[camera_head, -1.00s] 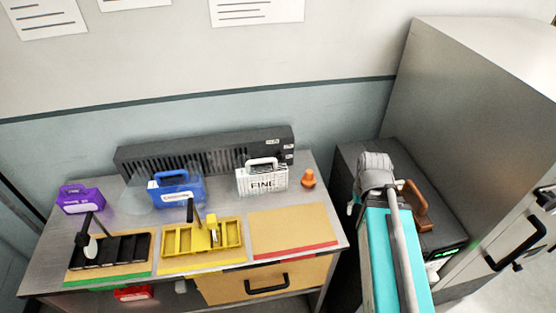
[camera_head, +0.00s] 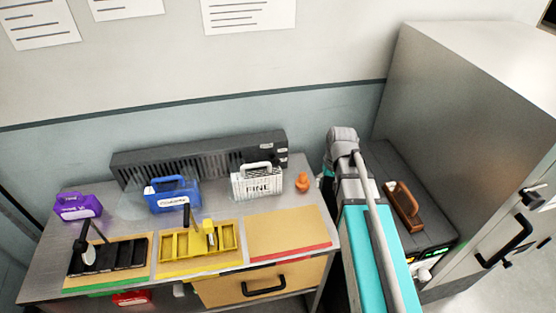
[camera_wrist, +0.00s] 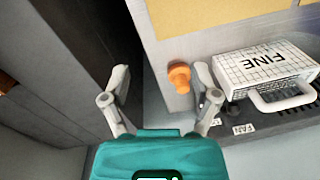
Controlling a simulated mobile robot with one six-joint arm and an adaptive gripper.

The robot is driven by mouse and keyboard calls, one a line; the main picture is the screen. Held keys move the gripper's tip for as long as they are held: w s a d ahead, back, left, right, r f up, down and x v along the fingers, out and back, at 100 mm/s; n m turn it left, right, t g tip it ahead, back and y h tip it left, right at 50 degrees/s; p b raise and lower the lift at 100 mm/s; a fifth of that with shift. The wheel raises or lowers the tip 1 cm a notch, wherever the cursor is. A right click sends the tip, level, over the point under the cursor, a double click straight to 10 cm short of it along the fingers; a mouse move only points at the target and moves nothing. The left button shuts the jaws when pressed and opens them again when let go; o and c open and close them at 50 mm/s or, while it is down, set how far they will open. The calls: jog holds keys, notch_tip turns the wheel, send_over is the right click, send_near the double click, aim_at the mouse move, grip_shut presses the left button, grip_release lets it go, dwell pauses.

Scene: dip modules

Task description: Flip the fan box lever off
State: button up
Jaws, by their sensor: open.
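The fan box (camera_head: 215,148) is a long dark grey slatted box along the back of the table. Small white labels show at its right end in the head view. In the wrist view its dark edge (camera_wrist: 268,122) lies at the right, with a label reading FAN (camera_wrist: 243,129). Small dark parts sit beside the labels; I cannot make out the lever's position. My gripper (camera_wrist: 160,82) is open and empty, with its fingers apart. It is left of the labels in the wrist view.
An orange knob-like object (camera_wrist: 180,77) shows by my right finger. The white FINE case (camera_head: 257,182) stands before the fan box's right end. Blue (camera_head: 172,195) and purple (camera_head: 78,207) cases stand further left. A tall metal cabinet (camera_head: 460,110) is at the right.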

jog(key=n+y+p, duration=0.2)
jog(key=p, duration=0.2)
send_near(278, 159)
jog(key=r, duration=0.2)
jog(key=shift+w+d+f+g, duration=0.15)
jog(key=shift+w+g, duration=0.15)
jog(key=shift+w, duration=0.1)
jog(key=shift+f, duration=0.1)
jog(key=b+x, duration=1.3)
jog(key=shift+f, duration=0.25)
grip_shut()
